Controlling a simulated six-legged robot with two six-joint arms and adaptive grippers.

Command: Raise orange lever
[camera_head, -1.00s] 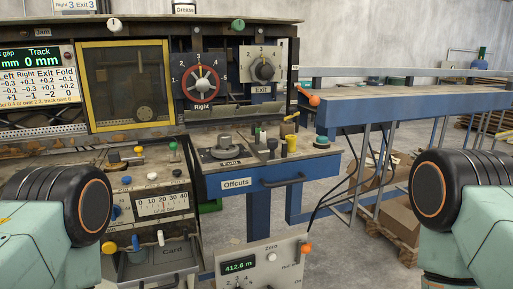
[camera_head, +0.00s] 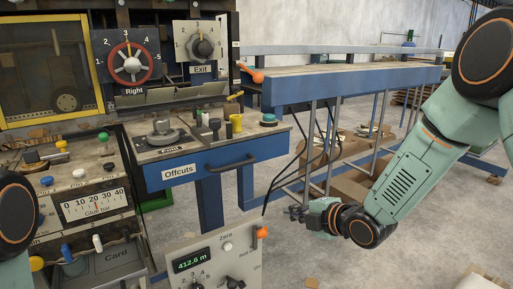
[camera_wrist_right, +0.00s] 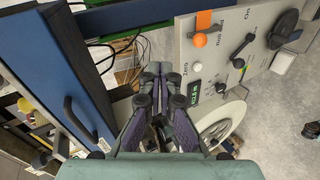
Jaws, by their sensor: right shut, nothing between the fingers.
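An orange-tipped lever (camera_head: 262,232) stands at the top right corner of the grey counter panel in the head view. In the right wrist view the orange ball of this lever (camera_wrist_right: 200,40) is on the panel, to the right of and above the fingertips. Another orange-knobbed lever (camera_head: 252,75) sticks out by the left end of the blue-edged table. My right gripper (camera_head: 298,212) is shut and empty, to the right of the panel lever and apart from it. Its dark fingers fill the middle of the right wrist view (camera_wrist_right: 160,85). My left gripper is not in view.
The grey panel (camera_head: 212,262) carries a green display, a Zero button and a dial. The blue Offcuts drawer (camera_head: 215,168) with a dark handle is above it. Cables hang behind the gripper, with cardboard boxes (camera_head: 350,178) under the table.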

